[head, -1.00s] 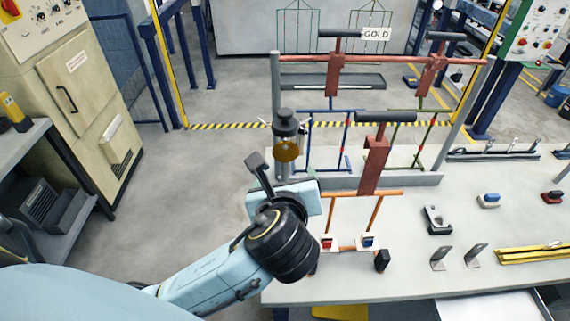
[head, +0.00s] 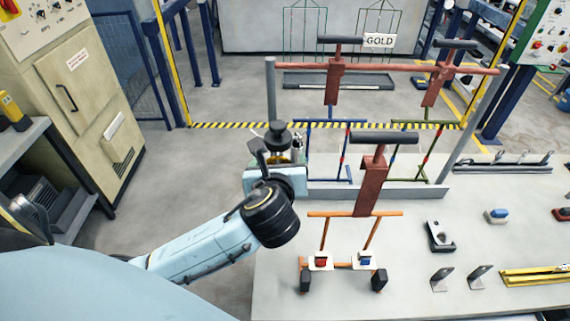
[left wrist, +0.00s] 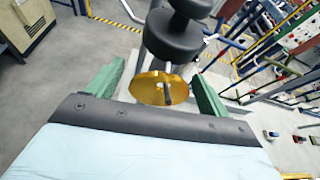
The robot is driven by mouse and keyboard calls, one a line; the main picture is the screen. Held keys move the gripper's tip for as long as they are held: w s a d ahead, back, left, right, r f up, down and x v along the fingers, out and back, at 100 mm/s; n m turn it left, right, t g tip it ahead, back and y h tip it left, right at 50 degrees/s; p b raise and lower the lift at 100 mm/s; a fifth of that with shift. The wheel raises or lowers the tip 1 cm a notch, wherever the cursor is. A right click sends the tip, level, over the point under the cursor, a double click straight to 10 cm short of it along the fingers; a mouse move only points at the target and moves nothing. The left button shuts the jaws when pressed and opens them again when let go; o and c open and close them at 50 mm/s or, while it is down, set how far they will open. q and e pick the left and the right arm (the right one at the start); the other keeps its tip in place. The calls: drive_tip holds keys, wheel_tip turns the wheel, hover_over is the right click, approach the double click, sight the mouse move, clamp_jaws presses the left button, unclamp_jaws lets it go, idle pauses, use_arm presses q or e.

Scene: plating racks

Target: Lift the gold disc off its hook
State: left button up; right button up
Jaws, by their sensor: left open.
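The gold disc (left wrist: 150,88) hangs below a dark rounded fixture (left wrist: 178,35), which shows in the head view as a dark knob (head: 277,135) beside the grey post. A small dark hook or peg (left wrist: 167,94) shows against the disc's face. My left gripper (left wrist: 158,86) is open, with one green finger on each side of the disc; gaps show on both sides, so neither finger appears to touch it. In the head view the left gripper (head: 276,160) hides most of the disc. My right gripper is not in view.
A grey upright post (head: 271,95) carries a red crossbar (head: 390,67) with T-handled hangers. A GOLD sign (head: 380,41) hangs near the middle hanger. An orange frame (head: 355,214) with a red hanger stands on the pale bench (head: 400,295) to the right of my arm.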

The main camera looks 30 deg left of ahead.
use_arm(q)
drive_tip(key=shift+w+a+f, duration=0.15)
drive_tip(key=shift+w+a, duration=0.05)
drive_tip(key=shift+w, duration=0.1)
drive_tip(key=shift+c, duration=0.2)
drive_tip(key=c, duration=1)
drive_tip(key=shift+c, duration=0.2)
drive_tip(key=shift+s+d+r, duration=0.1)
drive_tip(key=shift+s+r, duration=0.1)
drive_tip(key=shift+r, duration=0.35)
drive_tip(key=shift+s+d+r, duration=0.1)
drive_tip(key=shift+s+r, duration=0.05)
drive_tip(key=shift+s+d+r, duration=0.15)
drive_tip(key=shift+s+r, duration=0.05)
drive_tip(key=shift+s, duration=0.05)
